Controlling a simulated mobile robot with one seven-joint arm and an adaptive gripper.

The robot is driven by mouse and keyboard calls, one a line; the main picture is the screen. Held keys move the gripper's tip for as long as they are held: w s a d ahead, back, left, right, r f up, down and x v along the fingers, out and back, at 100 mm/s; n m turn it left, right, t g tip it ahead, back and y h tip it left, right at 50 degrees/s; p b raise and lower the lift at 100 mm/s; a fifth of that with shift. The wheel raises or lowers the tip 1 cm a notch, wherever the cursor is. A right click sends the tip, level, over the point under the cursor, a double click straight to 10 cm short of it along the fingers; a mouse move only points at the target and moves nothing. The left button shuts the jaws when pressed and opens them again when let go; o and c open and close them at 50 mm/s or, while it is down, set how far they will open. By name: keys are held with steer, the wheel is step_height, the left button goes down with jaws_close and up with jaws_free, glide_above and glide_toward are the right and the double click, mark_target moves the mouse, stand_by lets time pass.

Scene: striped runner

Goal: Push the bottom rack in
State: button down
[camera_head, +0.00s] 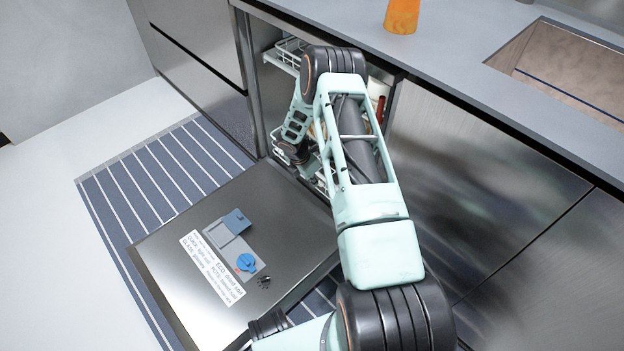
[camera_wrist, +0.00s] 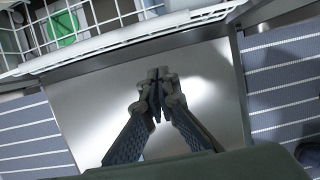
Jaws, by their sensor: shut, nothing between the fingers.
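The dishwasher stands open, with its steel door (camera_head: 235,245) folded down flat. In the head view, a little of the white bottom rack (camera_head: 322,182) shows low in the opening, mostly hidden behind my arm. In the wrist view, a white wire rack (camera_wrist: 100,40), which seems to be the bottom one, spans the top left and holds dishes, one of them green (camera_wrist: 62,27). My gripper (camera_wrist: 158,82) is shut and empty, over the steel door and apart from the rack's front edge in the picture. I cannot tell whether it touches anything.
A white upper rack (camera_head: 288,53) shows higher in the opening. The counter (camera_head: 450,50) above carries an orange cup (camera_head: 402,15) and a sink (camera_head: 570,70). The door's inner face has a blue-capped dispenser (camera_head: 246,262). A striped runner (camera_head: 150,175) lies beneath the door.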

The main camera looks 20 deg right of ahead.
mark_target(324, 181)
steer(key=d+f, duration=0.1)
steer(key=w+d+f+b, duration=0.1)
steer(key=d+f, duration=0.1)
steer(key=w+d+f+b, duration=0.1)
steer(key=d+f, duration=0.1)
steer(key=shift+f, duration=0.1)
steer(key=shift+w+d, duration=0.1)
steer(key=shift+d, duration=0.05)
stand_by(0.5)
